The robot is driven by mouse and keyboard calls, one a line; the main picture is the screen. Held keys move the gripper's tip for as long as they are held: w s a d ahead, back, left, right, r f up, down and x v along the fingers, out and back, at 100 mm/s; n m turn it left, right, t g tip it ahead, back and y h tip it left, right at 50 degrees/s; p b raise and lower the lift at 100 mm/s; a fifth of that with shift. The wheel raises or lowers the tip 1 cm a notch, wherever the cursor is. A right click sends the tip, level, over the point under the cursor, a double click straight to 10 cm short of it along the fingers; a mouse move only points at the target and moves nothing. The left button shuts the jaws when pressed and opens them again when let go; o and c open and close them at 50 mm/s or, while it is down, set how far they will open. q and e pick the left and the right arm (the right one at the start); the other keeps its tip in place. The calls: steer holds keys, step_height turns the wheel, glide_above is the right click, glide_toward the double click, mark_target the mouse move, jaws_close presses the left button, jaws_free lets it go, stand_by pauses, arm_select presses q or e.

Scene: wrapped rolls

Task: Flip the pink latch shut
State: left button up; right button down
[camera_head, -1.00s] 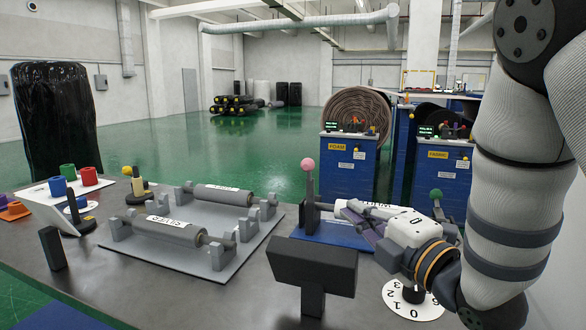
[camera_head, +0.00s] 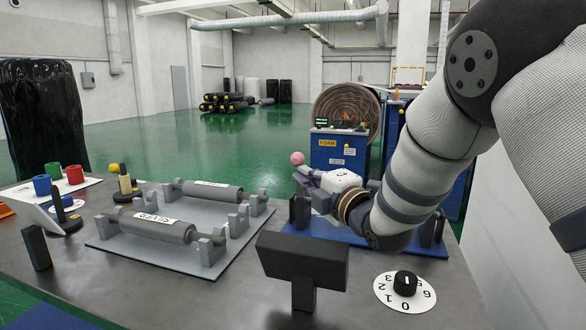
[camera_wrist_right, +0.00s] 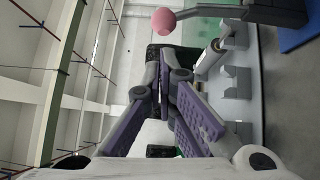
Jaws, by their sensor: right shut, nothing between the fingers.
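The pink latch is a dark lever with a pink ball (camera_head: 297,158) on top, standing upright at the left end of the blue plate (camera_head: 290,232). In the right wrist view its pink ball (camera_wrist_right: 163,20) is at the top, with the lever running right to its dark base. My right gripper (camera_head: 308,178) is shut and empty, close beside the ball and partly covering the lever in the head view. In the right wrist view its purple fingers (camera_wrist_right: 165,70) are together, with a gap to the ball. My left gripper is out of view.
A grey plate (camera_head: 112,243) with silver rollers stands to the left. A dark block on a post (camera_head: 303,258) stands in front, and a numbered dial (camera_head: 405,283) is at front right. My right arm covers much of the blue plate. A blue FOAM cabinet (camera_head: 338,155) stands behind.

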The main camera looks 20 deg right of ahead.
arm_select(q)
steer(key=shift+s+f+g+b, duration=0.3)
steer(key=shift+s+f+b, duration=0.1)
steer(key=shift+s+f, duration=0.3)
arm_select(e)
steer(key=x, duration=0.5)
steer(key=shift+w, duration=0.35)
